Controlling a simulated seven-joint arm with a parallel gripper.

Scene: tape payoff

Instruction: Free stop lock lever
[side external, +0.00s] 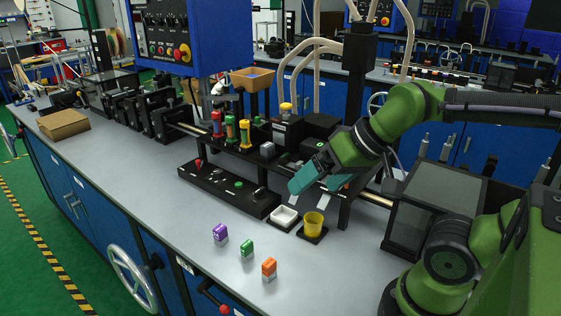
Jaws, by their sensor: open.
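A long black control panel (225,189) lies on the grey bench, left of my gripper. Which of these is the stop lock lever I cannot tell. My gripper (318,187) has teal fingers and is open. It hangs above the bench, right of the panel and apart from it. No object shows between the fingers.
Purple (220,234), green (247,248) and orange (269,268) blocks lie near the front edge. A black rack (235,150) with coloured cylinders stands behind the panel. The front left bench is clear.

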